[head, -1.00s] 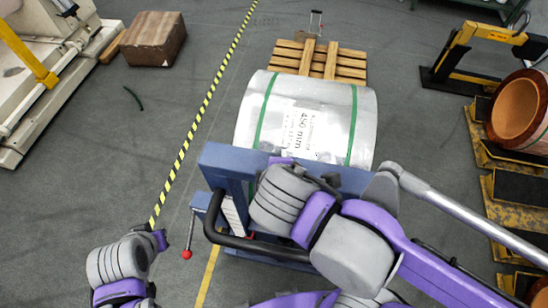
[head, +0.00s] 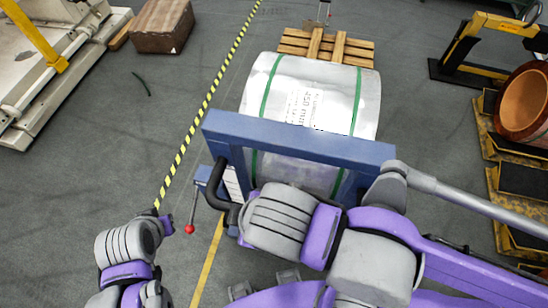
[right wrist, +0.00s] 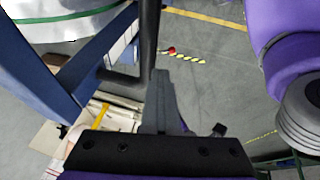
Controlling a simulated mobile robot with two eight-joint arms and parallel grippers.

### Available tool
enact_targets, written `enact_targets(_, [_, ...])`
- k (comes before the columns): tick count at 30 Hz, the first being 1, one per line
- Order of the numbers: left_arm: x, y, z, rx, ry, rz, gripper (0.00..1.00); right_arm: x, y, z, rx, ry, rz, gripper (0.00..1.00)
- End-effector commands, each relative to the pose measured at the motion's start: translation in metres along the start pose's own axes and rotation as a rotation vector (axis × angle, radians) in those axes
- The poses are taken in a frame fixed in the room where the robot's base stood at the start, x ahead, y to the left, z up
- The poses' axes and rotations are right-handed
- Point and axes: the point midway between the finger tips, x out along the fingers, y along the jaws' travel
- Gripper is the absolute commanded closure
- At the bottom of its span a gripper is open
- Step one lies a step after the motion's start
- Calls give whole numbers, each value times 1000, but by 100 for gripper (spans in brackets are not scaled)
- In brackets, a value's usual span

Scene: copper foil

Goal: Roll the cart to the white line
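The cart's blue frame (head: 300,138) stands in the middle of the head view, in front of a big silver coil (head: 335,96) with green straps and a label. A black handle (head: 218,186) curves out at its left; my right arm hides the rest. In the right wrist view, my right gripper (right wrist: 162,85) is right at the black handle bar (right wrist: 150,38); whether its fingers close around it is unclear. My left gripper (head: 165,222) is off to the left of the cart, its fingers too small to judge. I see no clear white line.
A yellow-black striped line (head: 205,110) runs along the floor left of the cart. A wooden pallet (head: 345,50) lies beyond the coil. A brown box (head: 162,27) stands far left, a copper coil (head: 525,100) at right. Floor between machine and striped line looks mostly clear.

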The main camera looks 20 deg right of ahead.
Motion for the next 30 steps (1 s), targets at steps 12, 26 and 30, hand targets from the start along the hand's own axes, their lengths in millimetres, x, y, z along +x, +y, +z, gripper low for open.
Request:
enact_targets(12, [5,0,6,0,-6,0,100,-9,-62,-12,97,29,-194,100])
enact_targets(26, [8,0,9,0,-9,0,100,-14,-77,-14,101,30,-191,100])
enact_targets(30, [8,0,9,0,-8,0,100,-14,-77,-14,102,30,-191,100])
